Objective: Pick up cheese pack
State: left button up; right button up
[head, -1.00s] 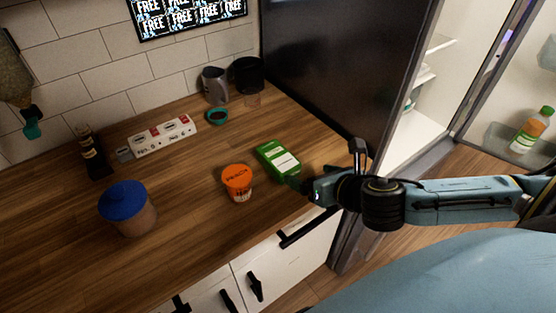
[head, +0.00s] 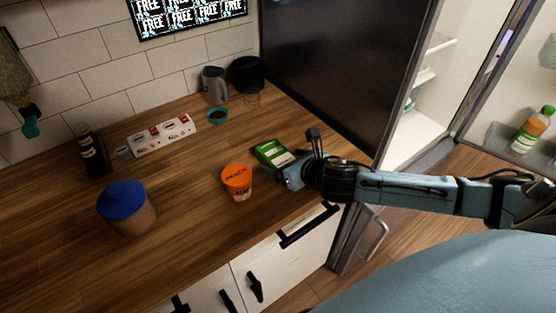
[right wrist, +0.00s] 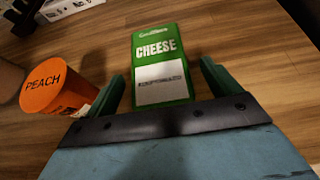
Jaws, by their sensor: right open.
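The green cheese pack (head: 271,152) lies on the wooden counter, its white label facing up. In the right wrist view the cheese pack (right wrist: 160,62) lies ahead of and partly between the two dark green fingers of my right gripper (right wrist: 166,82). The fingers are spread, with room on both sides of the pack. In the head view my right gripper (head: 286,172) is at the near right end of the pack and hides part of it. Whether the fingers touch the pack I cannot tell. My left gripper is not in view.
An orange peach cup (head: 237,182) stands just left of the pack; it also shows in the right wrist view (right wrist: 56,88). A blue-lidded jar (head: 127,208) stands farther left. A white box (head: 163,135), a teal bowl (head: 217,117) and a grey pitcher (head: 214,86) are behind. A dark fridge side (head: 345,65) bounds the right.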

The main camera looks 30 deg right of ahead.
jog(key=x, duration=0.2)
jog(key=shift+w+a+f, duration=0.1)
jog(key=shift+w+f, duration=0.05)
jog(key=shift+w, duration=0.1)
jog(key=c, duration=1.2)
